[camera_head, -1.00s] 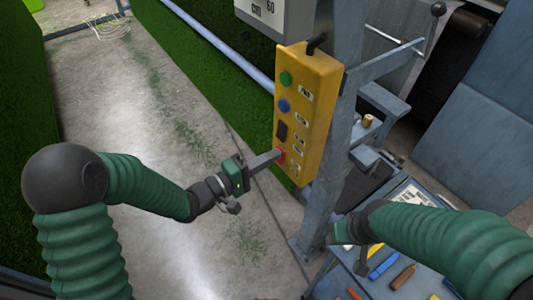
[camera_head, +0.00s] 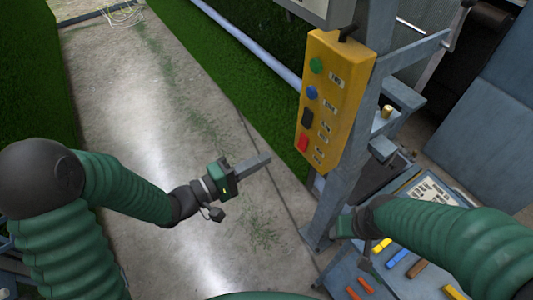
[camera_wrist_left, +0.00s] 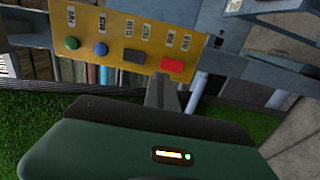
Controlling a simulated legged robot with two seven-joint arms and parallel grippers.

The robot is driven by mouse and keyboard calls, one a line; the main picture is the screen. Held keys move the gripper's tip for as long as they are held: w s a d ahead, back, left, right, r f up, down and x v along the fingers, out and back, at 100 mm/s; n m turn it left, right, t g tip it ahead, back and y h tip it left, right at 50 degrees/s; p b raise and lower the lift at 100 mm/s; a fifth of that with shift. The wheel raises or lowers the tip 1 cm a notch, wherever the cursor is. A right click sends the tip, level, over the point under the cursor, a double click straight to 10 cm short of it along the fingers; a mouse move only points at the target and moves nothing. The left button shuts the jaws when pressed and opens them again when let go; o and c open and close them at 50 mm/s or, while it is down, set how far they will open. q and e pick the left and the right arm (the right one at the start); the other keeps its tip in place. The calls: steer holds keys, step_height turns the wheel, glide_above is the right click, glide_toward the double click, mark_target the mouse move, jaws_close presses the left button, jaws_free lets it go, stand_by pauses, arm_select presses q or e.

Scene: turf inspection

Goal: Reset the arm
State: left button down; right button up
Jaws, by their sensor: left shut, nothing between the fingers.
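My left gripper (camera_head: 266,159) is shut and empty, over the concrete path to the left of the yellow control box (camera_head: 343,75). A visible gap separates its fingertips from the box. The box carries a green button (camera_head: 316,65), a blue button (camera_head: 312,92), a black switch (camera_head: 307,116) and a red button (camera_head: 302,143). In the left wrist view, the gripper's fingers (camera_wrist_left: 163,82) point at the box's edge, just below and left of the red button (camera_wrist_left: 172,65). My right gripper (camera_head: 342,223) is by the foot of the post, its fingers not clearly visible.
A grey metal post (camera_head: 349,165) carries the box. Low at right, a blue-grey table (camera_head: 345,281) holds a printed sheet (camera_head: 427,190) and several coloured sticks (camera_head: 398,258). The concrete path (camera_head: 160,80) is open, with green turf (camera_head: 270,115) alongside.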

arm_select(q)
steer(key=w+a+f+m+y, duration=0.2)
steer(key=a+f+m+y, duration=0.1)
steer(key=a+f+y, duration=0.8)
steer(key=s+a+f+m+g+y, duration=0.1)
steer(key=s+a+m+g+y, duration=0.1)
steer(key=s+g, duration=0.2)
steer(key=s+a+f+m+g+y+b, duration=0.1)
steer(key=s+a+f+m+g+y, duration=0.1)
steer(key=s, duration=0.9)
steer(key=shift+a+g, duration=0.6)
steer(key=shift+g, duration=0.3)
arm_select(e)
steer(key=shift+s+d+f, duration=0.1)
steer(key=shift+s+f, duration=0.05)
steer(key=shift+f, duration=0.6)
